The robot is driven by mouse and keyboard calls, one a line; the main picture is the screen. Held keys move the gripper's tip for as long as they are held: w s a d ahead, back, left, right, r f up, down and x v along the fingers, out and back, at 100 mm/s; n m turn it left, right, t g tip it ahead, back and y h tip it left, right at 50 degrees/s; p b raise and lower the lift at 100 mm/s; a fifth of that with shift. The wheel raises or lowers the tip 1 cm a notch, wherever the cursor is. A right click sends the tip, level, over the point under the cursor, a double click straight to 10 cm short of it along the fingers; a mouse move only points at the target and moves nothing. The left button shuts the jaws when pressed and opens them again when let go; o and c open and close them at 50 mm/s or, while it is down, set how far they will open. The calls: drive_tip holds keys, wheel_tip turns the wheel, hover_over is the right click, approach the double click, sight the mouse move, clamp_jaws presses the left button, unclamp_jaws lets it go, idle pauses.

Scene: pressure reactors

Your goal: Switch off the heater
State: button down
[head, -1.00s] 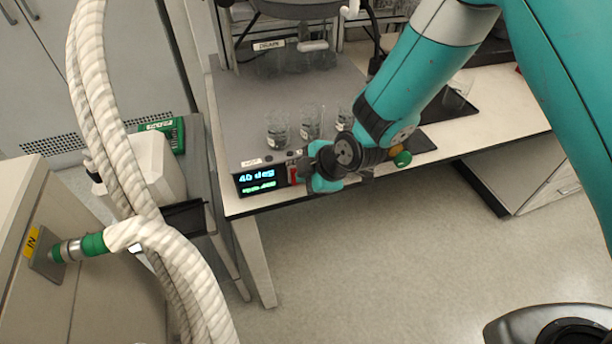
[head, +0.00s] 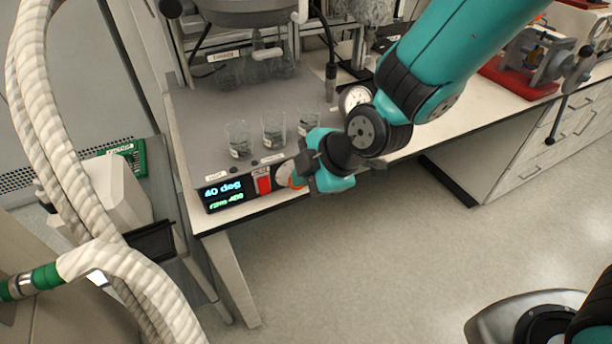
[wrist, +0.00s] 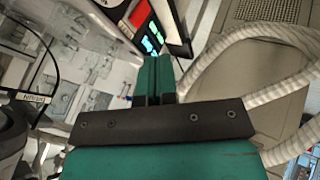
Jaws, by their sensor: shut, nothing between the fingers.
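The heater's control panel (head: 228,194) is on the front edge of the bench, with a lit display reading about 40 deg in blue and a green line below. A red switch (head: 264,185) sits just right of the display; its position is too small to read. My gripper (head: 302,172) is shut and empty, just right of the red switch, in front of a pale round knob (head: 284,177) that it partly hides. In the wrist view my shut teal fingers (wrist: 154,75) point towards the panel's display (wrist: 148,42) and red switch (wrist: 140,14). I see no clear contact.
Several glass beakers (head: 273,133) stand on the bench behind the panel. A pressure gauge (head: 355,98) is behind my wrist. Thick white hoses (head: 60,150) hang at the left. A red-based device (head: 520,75) stands at the right. The floor in front is clear.

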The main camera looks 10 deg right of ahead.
drive_tip(key=shift+s+d+r, duration=0.15)
drive_tip(key=shift+r, duration=0.1)
drive_tip(key=s+d+r+m+g+h, duration=0.1)
drive_tip(key=s+d+r+m+g, duration=0.1)
drive_tip(key=s+d+r+m, duration=0.3)
drive_tip(key=s+d+r+m+g+h, duration=0.1)
drive_tip(key=s+d+r+m+g, duration=0.1)
drive_tip(key=s+d+r+m, duration=0.3)
drive_tip(key=s+r+m, duration=0.4)
drive_tip(key=s, duration=0.2)
drive_tip(key=shift+s, duration=0.15)
drive_tip(key=shift+d, duration=0.1)
